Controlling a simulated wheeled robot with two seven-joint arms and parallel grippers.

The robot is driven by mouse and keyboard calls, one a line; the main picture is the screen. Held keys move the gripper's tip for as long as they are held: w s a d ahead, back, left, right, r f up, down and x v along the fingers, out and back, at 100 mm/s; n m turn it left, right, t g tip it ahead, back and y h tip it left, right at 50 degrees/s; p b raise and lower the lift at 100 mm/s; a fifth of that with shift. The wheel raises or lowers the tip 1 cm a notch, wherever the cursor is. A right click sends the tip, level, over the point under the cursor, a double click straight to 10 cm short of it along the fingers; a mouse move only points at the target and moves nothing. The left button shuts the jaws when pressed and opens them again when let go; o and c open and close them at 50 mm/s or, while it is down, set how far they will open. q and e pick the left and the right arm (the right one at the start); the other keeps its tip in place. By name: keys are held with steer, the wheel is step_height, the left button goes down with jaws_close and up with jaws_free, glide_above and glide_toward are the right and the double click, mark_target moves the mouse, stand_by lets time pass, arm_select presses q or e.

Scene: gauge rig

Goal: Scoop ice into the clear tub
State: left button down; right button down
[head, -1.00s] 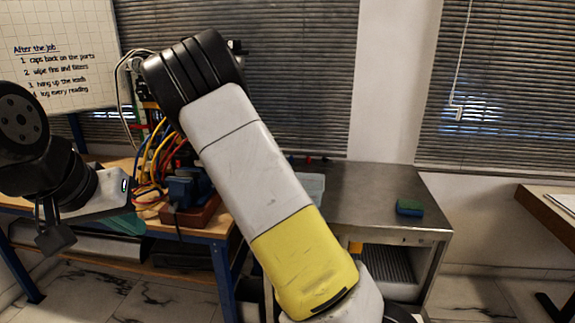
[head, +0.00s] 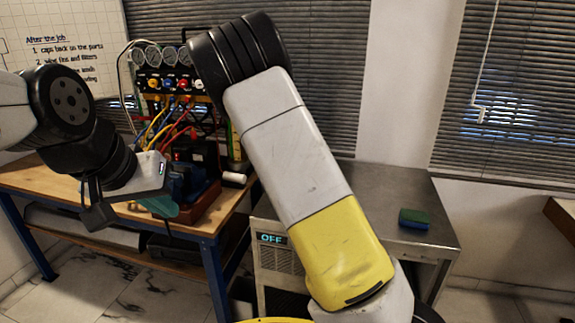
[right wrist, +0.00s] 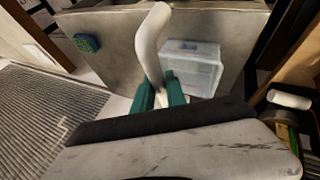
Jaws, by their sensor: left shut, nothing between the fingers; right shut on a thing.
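The clear tub (right wrist: 191,68) sits on the metal counter in the right wrist view; it looks pale and translucent, and I cannot tell what is in it. My right gripper (right wrist: 160,92) is shut on a white curved handle (right wrist: 153,40), probably the scoop's; the rest of that tool is not clear. The tub is just beyond and right of the handle in that picture. In the head view my right arm hides the tub and the right gripper. My left gripper (head: 163,207) is shut and empty near the blue-legged bench. I cannot make out any ice.
The metal counter (head: 385,195) carries a green-and-blue sponge (head: 414,219). Below it, a unit shows a lit OFF display (head: 271,238). The wooden bench (head: 75,190) holds a gauge rig (head: 165,70) with coloured hoses. A white cylinder (head: 234,177) lies at its right end.

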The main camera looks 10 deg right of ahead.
steer(key=f+m+t+y, duration=0.1)
steer(key=y, duration=0.2)
steer(key=d+f+t+y, duration=0.1)
steer(key=f+y, duration=0.1)
steer(key=y, duration=0.1)
steer(key=d+f+m+t+y, duration=0.1)
steer(key=t+y, duration=0.1)
steer(key=y, duration=0.1)
steer(key=shift+s+d+f+m+y, duration=0.1)
steer(key=shift+s+f+m+y, duration=0.05)
steer(key=shift+s+m+y, duration=0.2)
steer(key=shift+d, duration=0.1)
steer(key=shift+s+f+t+y, duration=0.1)
steer(key=shift+f+t+y, duration=0.2)
steer(key=shift+y, duration=0.25)
steer(key=shift+f+m+t+y, duration=0.25)
steer(key=shift+m+t+y, duration=0.3)
steer(key=shift+y, duration=0.45)
